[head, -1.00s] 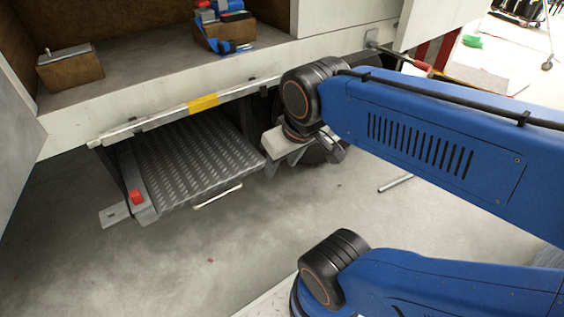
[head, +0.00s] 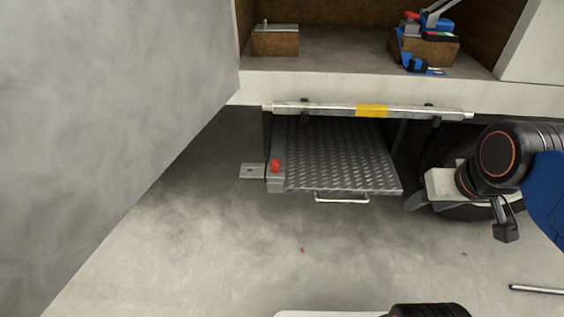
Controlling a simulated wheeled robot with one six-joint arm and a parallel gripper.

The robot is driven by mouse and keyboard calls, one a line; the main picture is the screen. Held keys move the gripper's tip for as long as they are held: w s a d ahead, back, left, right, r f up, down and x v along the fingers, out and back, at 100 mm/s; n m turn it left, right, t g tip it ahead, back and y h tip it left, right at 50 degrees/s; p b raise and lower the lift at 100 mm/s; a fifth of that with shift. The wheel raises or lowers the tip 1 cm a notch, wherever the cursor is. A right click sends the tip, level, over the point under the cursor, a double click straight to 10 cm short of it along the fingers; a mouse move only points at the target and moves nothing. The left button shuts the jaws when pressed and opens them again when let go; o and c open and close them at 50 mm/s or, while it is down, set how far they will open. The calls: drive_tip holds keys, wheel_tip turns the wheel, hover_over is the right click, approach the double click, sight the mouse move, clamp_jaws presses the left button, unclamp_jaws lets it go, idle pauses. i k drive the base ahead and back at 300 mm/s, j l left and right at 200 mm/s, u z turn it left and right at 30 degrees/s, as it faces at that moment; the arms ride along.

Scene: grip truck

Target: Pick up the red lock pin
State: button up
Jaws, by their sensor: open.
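My gripper (head: 418,202) is to the right of the step, near the dark wheel, well apart from the red piece. It is open, and nothing shows in it. Its fingers are small and partly lost against the dark wheel behind.
A large grey panel (head: 110,120) fills the left side. The truck bed edge (head: 300,90) runs above the step, with a yellow-marked rail (head: 372,111) below it. A handle (head: 342,199) is on the step's front.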

sight(275, 163)
drive_tip(key=k+j+u, duration=0.25)
drive_tip(key=j, duration=0.45)
drive_tip(key=j+u, duration=0.3)
drive_tip(key=j, duration=0.4)
